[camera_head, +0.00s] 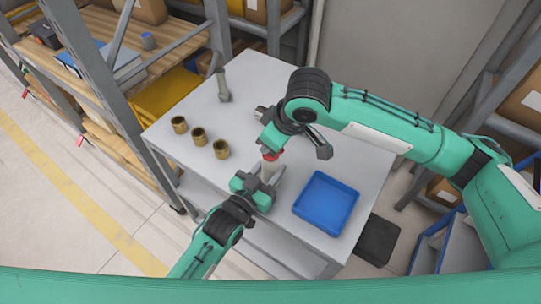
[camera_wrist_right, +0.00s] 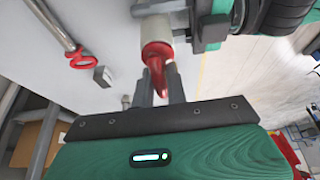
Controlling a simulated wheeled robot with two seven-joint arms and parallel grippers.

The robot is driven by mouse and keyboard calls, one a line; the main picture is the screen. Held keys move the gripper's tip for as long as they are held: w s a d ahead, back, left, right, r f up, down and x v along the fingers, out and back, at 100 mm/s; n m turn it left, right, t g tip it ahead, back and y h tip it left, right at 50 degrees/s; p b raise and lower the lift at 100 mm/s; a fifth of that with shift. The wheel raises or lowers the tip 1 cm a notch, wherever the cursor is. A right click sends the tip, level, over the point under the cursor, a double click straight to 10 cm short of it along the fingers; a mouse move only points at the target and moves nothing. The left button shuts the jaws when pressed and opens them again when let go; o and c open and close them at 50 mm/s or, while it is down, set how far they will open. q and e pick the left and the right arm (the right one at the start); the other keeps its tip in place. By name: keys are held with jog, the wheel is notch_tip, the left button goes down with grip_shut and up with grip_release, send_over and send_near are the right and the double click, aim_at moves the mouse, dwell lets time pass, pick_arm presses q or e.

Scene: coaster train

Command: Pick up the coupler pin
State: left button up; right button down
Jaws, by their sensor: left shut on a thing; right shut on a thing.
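A pale cylinder (camera_head: 266,173) with a red tapered end (camera_wrist_right: 157,55) is between my two grippers, above the front of the table. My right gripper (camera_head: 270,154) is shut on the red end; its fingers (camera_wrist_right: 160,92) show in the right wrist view. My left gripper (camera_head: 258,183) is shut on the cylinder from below. In the right wrist view, a silver rod with a red ring (camera_wrist_right: 80,58) at its end shows at upper left. It looks like a coupler pin, and no gripper touches it. I cannot match it surely to a thing in the head view.
Three brass sleeves (camera_head: 199,136) stand at the table's left side. A grey upright part (camera_head: 222,85) is at the back left. An empty blue tray (camera_head: 325,203) lies at the front right of the grey table (camera_head: 272,79). Shelves stand at both sides.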

jog(key=shift+r, duration=0.1)
dwell(0.6)
notch_tip(320, 180, up, 18)
dwell(0.4)
pick_arm(q)
jog(key=o, duration=1.1)
jog(key=shift+s, duration=0.1)
jog(key=v, duration=1.2)
